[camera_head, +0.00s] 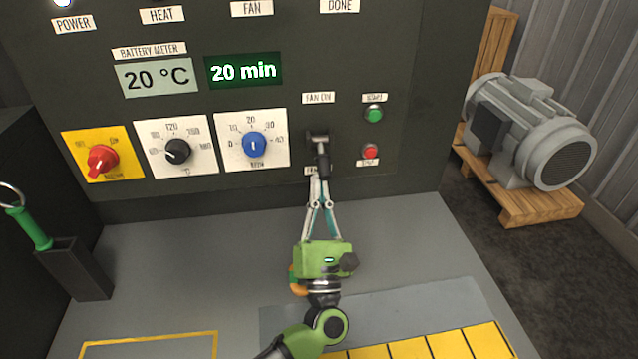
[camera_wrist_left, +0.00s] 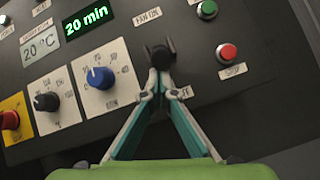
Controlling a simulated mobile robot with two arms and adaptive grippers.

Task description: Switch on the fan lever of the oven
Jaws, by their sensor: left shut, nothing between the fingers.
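The oven's dark control panel (camera_head: 420,60) fills the top of the head view. The fan lever (camera_head: 320,138) is a black toggle between the FAN ON label (camera_head: 318,98) above and a lower label that is mostly hidden. In the left wrist view the lever (camera_wrist_left: 159,55) stands just beyond my fingertips. My left gripper (camera_head: 318,178) is shut and empty, its fingertips at the lever's lower end; I cannot tell whether they touch it. It also shows in the left wrist view (camera_wrist_left: 161,90). My right gripper is not in view.
Beside the lever are a green button (camera_head: 373,115) and a red button (camera_head: 370,151). To its left are a blue timer knob (camera_head: 254,145), a black temperature knob (camera_head: 178,151) and a red knob (camera_head: 102,160). A green-handled tool (camera_head: 30,230) stands in a holder at left.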

